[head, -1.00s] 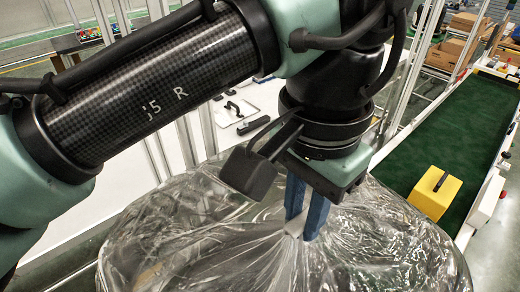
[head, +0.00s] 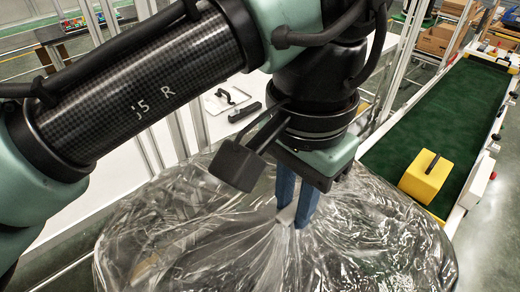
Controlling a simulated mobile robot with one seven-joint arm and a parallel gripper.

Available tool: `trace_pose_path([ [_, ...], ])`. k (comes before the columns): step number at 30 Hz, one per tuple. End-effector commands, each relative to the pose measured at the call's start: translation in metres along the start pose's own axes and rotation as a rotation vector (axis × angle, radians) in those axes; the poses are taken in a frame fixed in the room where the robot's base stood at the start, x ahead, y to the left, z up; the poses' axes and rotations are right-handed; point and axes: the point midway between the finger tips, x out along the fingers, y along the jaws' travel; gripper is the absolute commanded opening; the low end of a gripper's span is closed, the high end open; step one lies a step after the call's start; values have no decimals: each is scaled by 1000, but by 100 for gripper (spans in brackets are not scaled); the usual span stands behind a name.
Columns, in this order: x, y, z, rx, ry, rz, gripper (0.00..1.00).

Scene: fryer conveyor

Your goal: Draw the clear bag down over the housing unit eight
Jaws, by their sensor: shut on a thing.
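The clear bag (head: 370,225) is a large, crinkled, see-through plastic bag that fills the lower middle of the head view. My gripper (head: 293,220), with blue fingers, is shut on the gathered top of the bag. The bag spreads out below and around the fingers, and its lower part runs out of the picture. Dark shapes show through the plastic, but I cannot tell whether they are the housing unit or how far the bag reaches over it.
A green conveyor belt (head: 450,120) runs along the right. A yellow block with a black handle (head: 425,177) sits at its near end. A white surface (head: 215,125) with a small tray and dark handle lies behind my arm. Cardboard boxes (head: 435,40) stand at the back right.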

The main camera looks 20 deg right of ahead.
Motion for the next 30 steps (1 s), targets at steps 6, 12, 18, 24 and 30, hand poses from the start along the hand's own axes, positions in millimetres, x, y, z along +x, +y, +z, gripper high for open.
trace_pose_path([
  [6,5,0,0,0,0,0,0],
  [12,9,0,0,0,-1,0,0],
  [18,13,0,0,1,-1,0,0],
  [24,17,0,0,1,0,1,0],
  [30,21,0,0,1,0,0,0],
])
